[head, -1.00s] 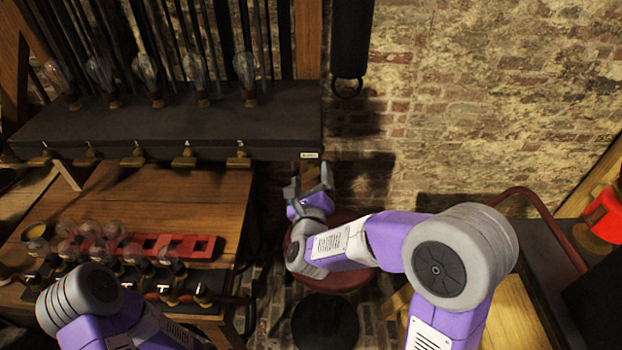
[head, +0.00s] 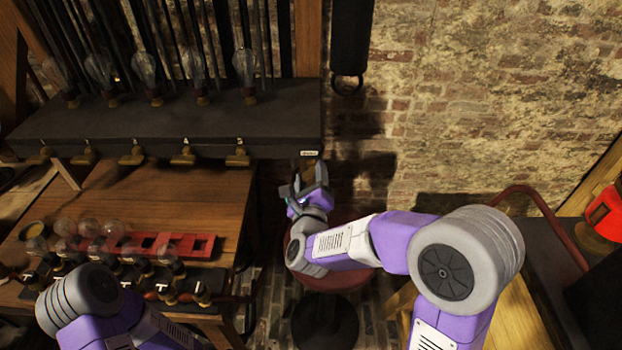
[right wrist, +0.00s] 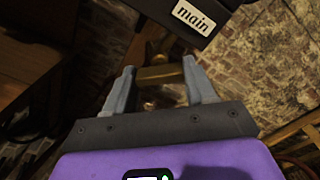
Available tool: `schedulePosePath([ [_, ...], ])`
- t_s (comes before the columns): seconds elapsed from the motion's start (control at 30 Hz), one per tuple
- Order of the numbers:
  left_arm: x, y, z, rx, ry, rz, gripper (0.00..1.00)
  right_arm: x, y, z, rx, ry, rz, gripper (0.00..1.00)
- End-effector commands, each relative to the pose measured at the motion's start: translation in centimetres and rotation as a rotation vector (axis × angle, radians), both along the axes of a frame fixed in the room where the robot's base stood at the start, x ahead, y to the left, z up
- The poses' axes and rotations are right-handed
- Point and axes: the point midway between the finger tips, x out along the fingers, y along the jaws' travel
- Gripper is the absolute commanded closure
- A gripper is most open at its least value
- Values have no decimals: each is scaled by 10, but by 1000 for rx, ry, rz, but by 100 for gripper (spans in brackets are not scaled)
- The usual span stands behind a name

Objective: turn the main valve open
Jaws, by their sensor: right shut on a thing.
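The main valve shows in the right wrist view as a brass handle (right wrist: 160,74) just below the black ledge's white "main" label (right wrist: 193,15). The handle lies crosswise between the grey fingers of my right gripper (right wrist: 158,80), which is shut on it. In the head view my right gripper (head: 306,182) is under the right end of the dark shelf, below the small label (head: 310,153), and the fingers mostly hide the valve there. My left arm shows at the lower left, but its gripper is not in view.
The dark shelf (head: 160,118) carries several glass bulbs and has several brass taps (head: 237,156) along its front edge. A wooden bench (head: 190,195) with a red rack (head: 203,246) stands below. A round red stool (head: 335,280) is under my right arm. A brick wall is behind.

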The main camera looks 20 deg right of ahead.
Motion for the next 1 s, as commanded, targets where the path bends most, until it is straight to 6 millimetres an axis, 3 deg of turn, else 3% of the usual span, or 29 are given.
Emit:
schedulePosePath([
  [0.4, 0, 0, -25, 0, 0, 0, 57, 0, 0, -2, -337, 97, 0, 75],
  [1.0, 0, 0, -33, 0, 0, 0, 57, 0, 0, 0, -760, 219, 0, 75],
])
